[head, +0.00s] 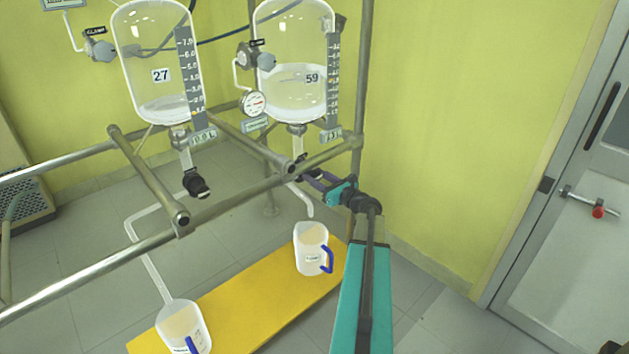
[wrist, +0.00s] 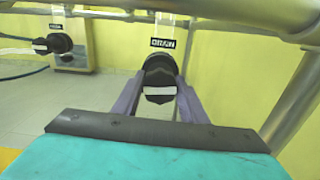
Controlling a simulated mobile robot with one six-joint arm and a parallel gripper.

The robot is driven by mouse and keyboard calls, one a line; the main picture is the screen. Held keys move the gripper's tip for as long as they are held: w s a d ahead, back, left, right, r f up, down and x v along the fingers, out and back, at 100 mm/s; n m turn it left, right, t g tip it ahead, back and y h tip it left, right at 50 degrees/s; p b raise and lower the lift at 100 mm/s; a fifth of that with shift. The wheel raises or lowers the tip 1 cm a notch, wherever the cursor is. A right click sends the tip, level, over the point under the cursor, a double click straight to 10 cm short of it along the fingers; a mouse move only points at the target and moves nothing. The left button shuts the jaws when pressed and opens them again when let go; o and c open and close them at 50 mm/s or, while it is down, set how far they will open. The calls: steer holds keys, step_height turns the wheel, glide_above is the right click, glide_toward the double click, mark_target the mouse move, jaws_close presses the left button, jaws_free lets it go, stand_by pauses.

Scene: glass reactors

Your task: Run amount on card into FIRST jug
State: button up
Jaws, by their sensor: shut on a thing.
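My gripper (head: 312,178) is shut on the black drain knob (wrist: 160,80) below the right glass reactor. In the wrist view its fingers stand on both sides of the knob, whose white stripe lies level. The right reactor (head: 290,85), marked 59, holds clear liquid to about mid-height. Its outlet tube (head: 303,200) ends over a white jug (head: 311,250) with a blue handle. The left reactor (head: 150,90), marked 27, holds a little liquid at the bottom. A second jug (head: 183,325) stands under its long tube (head: 150,265). The jug labels are too small to read.
Both jugs stand on a yellow platform (head: 245,300). Metal rails (head: 90,275) cross in front of the reactors. The left drain knob (head: 197,186) also shows in the wrist view (wrist: 55,44). A grey door (head: 560,240) is at the right. A partly cut-off card (head: 62,3) hangs top left.

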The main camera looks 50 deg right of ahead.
steer(key=n+b, duration=0.1)
steer(key=n, duration=0.1)
steer(key=n+b, duration=0.2)
steer(key=shift+w+a, duration=0.15)
steer(key=n+b, duration=0.3)
steer(key=shift+f+n, duration=0.1)
steer(key=shift+n, duration=0.3)
steer(key=n+b, duration=0.4)
steer(key=shift+n+b, duration=0.65)
steer(key=shift+n, duration=0.25)
steer(key=o, duration=1)
steer(key=shift+o, duration=0.3)
